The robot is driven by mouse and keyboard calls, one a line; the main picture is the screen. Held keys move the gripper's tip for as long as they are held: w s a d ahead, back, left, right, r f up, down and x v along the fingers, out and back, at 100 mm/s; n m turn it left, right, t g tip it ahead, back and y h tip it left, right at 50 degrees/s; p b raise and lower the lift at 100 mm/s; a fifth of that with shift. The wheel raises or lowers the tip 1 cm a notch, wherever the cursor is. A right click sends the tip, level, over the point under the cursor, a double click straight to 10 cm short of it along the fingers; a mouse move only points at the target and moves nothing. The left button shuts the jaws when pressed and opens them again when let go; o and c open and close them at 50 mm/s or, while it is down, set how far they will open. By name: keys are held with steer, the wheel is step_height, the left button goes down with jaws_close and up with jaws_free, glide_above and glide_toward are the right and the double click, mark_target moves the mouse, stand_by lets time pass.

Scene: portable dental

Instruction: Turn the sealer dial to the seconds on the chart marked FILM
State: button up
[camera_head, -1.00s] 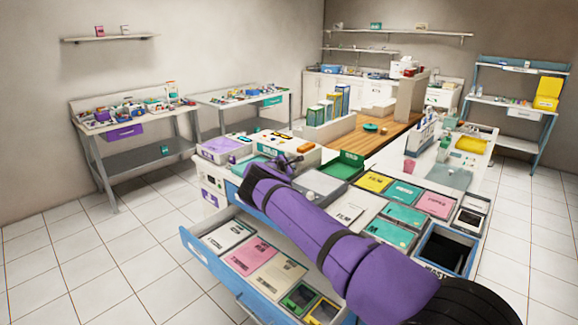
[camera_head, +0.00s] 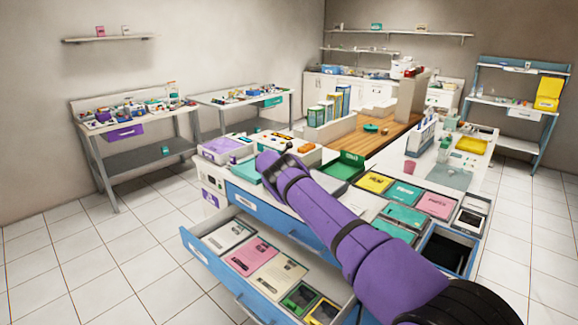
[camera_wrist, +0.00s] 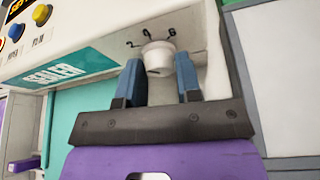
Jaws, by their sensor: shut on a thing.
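The sealer (camera_wrist: 65,72) is a white unit with a teal SEALER label, seen close in the wrist view. Its dial (camera_wrist: 158,56) is a pale round knob on the front face, with small dark numbers and tick marks above it, partly unreadable. My gripper (camera_wrist: 158,78) has its two blue fingers on either side of the dial, shut on it. In the head view, the sealer (camera_head: 298,150) stands on the blue-sided bench, and my purple arm reaches to its front, hiding the gripper and dial. I cannot make out the chart or its FILM line in either view.
An open drawer (camera_head: 190,246) with white and pink packs juts out below my arm. Coloured packs and a dark bin (camera_head: 447,250) fill the bench's right side. The tiled floor at left is clear.

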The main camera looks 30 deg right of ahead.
steer(key=shift+w+n+g, duration=0.1)
steer(key=shift+n+g, duration=0.4)
steer(key=shift+n, duration=0.2)
steer(key=o, duration=0.9)
steer(key=shift+a, duration=0.15)
steer(key=shift+a+r, duration=0.3)
steer(key=shift+a, duration=0.2)
steer(key=v, duration=0.9)
steer(key=shift+s+a, duration=0.2)
steer(key=shift+s, duration=0.05)
